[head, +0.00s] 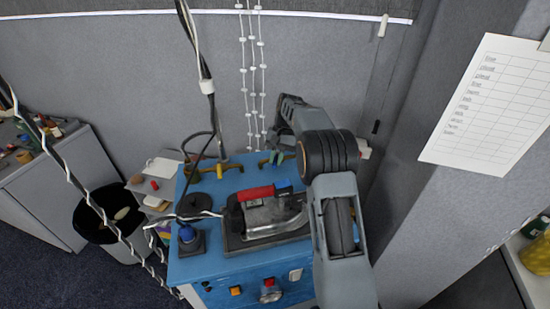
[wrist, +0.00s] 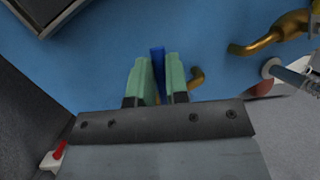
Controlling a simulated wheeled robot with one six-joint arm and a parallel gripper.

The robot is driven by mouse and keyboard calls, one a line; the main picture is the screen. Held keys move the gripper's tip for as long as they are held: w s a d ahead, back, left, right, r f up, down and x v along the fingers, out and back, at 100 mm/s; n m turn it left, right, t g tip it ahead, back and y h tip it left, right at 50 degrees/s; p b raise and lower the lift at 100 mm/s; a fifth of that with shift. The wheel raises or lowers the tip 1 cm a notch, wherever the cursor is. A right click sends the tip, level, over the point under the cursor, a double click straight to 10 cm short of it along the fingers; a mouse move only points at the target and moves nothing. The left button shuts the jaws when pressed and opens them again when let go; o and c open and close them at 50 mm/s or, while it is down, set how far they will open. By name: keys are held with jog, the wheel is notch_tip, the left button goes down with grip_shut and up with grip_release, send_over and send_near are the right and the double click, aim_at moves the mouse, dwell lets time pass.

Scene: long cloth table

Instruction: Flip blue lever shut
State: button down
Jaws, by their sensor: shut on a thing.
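The blue lever (wrist: 158,62) stands between the two green fingers of my gripper (wrist: 157,72) in the wrist view. The fingers are shut on it, one on each side. A curved brass pipe end (wrist: 197,78) shows just right of the fingers, and the rest of that fitting is hidden behind them. In the head view my gripper (head: 272,158) is at the back right edge of the blue cabinet top (head: 215,205). I cannot make out the lever there.
A second brass fitting (wrist: 270,37) lies to the right in the wrist view. Hanging cables (head: 206,75) and a grey wall (head: 110,60) stand close by.

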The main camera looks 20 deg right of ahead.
jog(key=c, duration=1.1)
grip_release()
jog(key=v, duration=1.2)
jog(key=shift+p, duration=0.4)
